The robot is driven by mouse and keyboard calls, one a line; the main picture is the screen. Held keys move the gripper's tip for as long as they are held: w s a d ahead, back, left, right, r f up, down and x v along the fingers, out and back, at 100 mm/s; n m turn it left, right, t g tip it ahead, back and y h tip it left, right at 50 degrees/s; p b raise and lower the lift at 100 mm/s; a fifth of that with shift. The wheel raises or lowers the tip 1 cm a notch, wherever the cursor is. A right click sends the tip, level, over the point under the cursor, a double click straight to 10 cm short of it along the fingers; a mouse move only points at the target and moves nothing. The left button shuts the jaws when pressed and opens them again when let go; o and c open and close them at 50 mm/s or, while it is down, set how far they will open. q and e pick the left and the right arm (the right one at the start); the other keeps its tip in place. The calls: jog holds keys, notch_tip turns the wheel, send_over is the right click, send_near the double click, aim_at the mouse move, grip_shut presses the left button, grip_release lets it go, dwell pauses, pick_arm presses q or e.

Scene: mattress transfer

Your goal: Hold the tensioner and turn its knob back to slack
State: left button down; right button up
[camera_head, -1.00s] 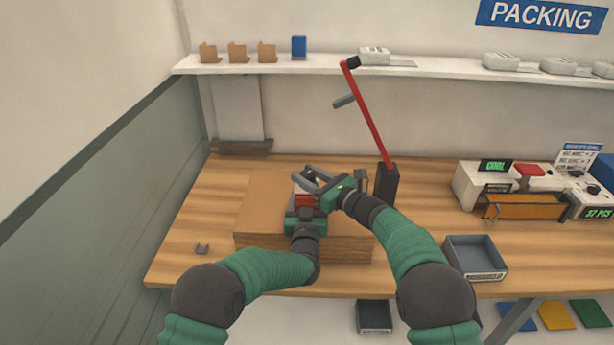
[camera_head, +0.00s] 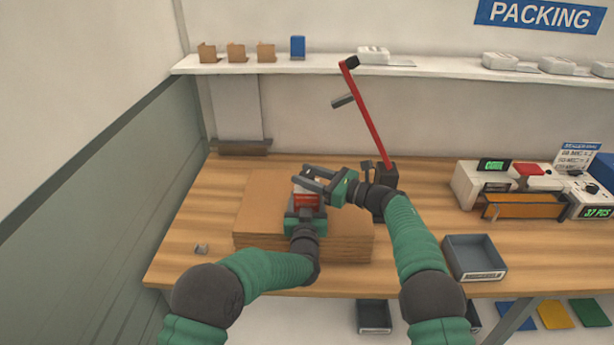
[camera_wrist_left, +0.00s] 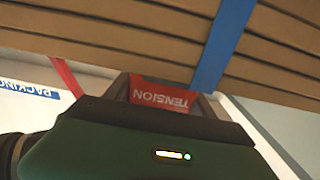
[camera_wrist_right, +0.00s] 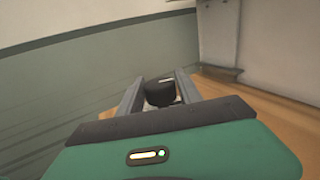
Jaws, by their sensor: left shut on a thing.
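The tensioner (camera_head: 307,199) is a small red-faced block over the cardboard stack (camera_head: 262,222). In the left wrist view its red face (camera_wrist_left: 162,96) reads TENSION. My left gripper (camera_head: 306,208) is shut on the tensioner. A blue strap (camera_wrist_left: 215,65) runs over the stack's layers beside it. The black round knob (camera_wrist_right: 159,92) shows in the right wrist view, between the two fingers of my right gripper (camera_wrist_right: 158,88). Those fingers are apart, with a narrow gap visible on each side of the knob. In the head view my right gripper (camera_head: 304,177) reaches in from the right over the tensioner.
A red lever (camera_head: 368,115) on a dark post (camera_head: 386,182) stands just behind my right wrist. A grey bin (camera_head: 475,257) is at the right front, a scale (camera_head: 482,178) behind it. The wood left of the stack is mostly clear.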

jog(key=o, duration=0.4)
jog(key=shift+d+r, duration=0.1)
jog(key=shift+d, duration=0.05)
jog(key=v, duration=1.2)
jog(key=shift+w, duration=0.1)
jog(key=s+a+m+t+h, duration=0.4)
jog(key=a+m+t+h, duration=0.1)
jog(key=m+t+h, duration=0.2)
jog(key=x, duration=1.1)
jog(key=shift+w+a+f, duration=0.1)
jog(key=shift+a+f, duration=0.2)
jog(key=shift+f, duration=0.1)
